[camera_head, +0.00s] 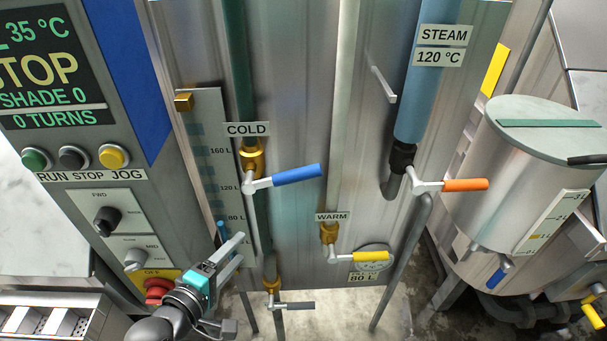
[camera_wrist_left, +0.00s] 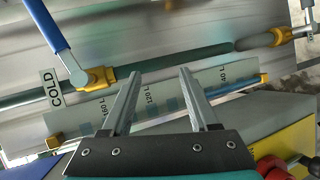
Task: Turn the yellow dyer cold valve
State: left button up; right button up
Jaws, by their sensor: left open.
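The cold valve has a blue lever (camera_head: 297,175) on a brass body (camera_head: 251,160), on a green pipe under the COLD label (camera_head: 248,129). The lever points right and slightly up. My left gripper (camera_head: 236,250) is open and empty, below and left of the valve and apart from it. In the left wrist view the open fingers (camera_wrist_left: 160,74) have nothing between them. The blue lever (camera_wrist_left: 45,25) and brass body (camera_wrist_left: 96,80) show there at upper left, beside the COLD label (camera_wrist_left: 51,88). My right gripper is not in view.
A level gauge plate (camera_head: 205,150) stands left of the valve. The control panel (camera_head: 75,190) with a red stop button (camera_head: 158,289) is close by the left gripper. A yellow warm lever (camera_head: 371,256), orange steam lever (camera_head: 466,185) and grey lower lever (camera_head: 300,306) stick out nearby.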

aim_at(287, 178)
pick_arm(q)
jog(key=s+d+r+n+t+h+b, duration=0.15)
jog(key=d+r+h, duration=0.3)
jog(key=r, duration=0.85)
jog(key=p+x, duration=0.1)
jog(key=x, duration=1.4)
jog(key=shift+s+d+n, duration=0.25)
jog(key=shift+d+n, duration=0.2)
grip_shut()
